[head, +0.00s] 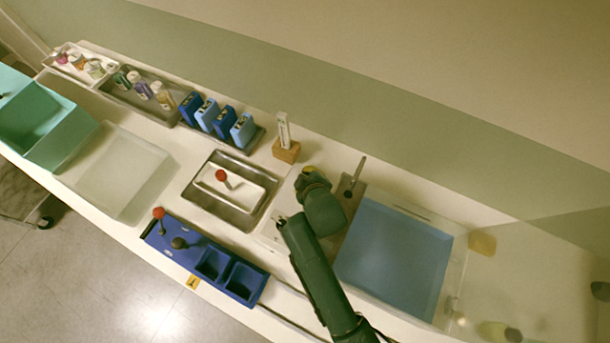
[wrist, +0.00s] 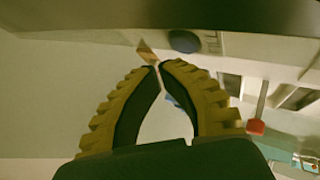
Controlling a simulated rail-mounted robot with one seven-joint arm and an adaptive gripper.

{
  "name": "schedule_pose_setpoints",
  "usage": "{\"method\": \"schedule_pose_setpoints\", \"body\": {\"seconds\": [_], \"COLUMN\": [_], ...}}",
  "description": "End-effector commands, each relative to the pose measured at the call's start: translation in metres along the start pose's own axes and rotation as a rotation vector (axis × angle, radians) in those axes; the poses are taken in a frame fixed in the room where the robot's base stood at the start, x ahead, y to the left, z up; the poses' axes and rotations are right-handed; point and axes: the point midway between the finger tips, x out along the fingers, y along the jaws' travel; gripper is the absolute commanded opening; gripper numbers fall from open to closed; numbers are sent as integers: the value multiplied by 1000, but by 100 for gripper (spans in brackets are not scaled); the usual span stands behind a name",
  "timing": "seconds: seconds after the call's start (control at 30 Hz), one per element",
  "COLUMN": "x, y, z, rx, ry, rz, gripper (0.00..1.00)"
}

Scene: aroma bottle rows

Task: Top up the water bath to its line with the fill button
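A round dark blue button (wrist: 184,41), which looks like the fill button, sits on a pale panel with small markings beside it in the wrist view. My gripper (wrist: 158,67) has yellow ribbed fingers with tips together and nothing visible between them. The tips are just below and left of the button in the picture; I cannot tell whether they touch anything. In the head view, a steel basin (head: 239,220) holds a white insert with a red-knobbed rod; it may be the water bath. My gripper is right of it. I cannot make out a water level or line.
A wide blue-bottomed tub (head: 393,256) lies to the right, beside an upright lever (head: 355,174). A blue rack (head: 205,262) stands at the front edge. A wooden block (head: 286,151) and blue cartons (head: 218,116) stand behind the basin. A pale tray (head: 117,173) is at left.

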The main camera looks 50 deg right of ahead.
Motion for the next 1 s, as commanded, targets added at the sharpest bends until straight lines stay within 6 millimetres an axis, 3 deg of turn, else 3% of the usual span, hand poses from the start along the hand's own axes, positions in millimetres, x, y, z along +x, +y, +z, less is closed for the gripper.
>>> {"method": "schedule_pose_setpoints", "body": {"seconds": [0.2, 1.0], "x": [7, 15], "y": [-10, -18], "z": [9, 17], "rx": [2, 5], "ry": [-11, -13], "rz": [-16, -20], "gripper": [0, 0]}}
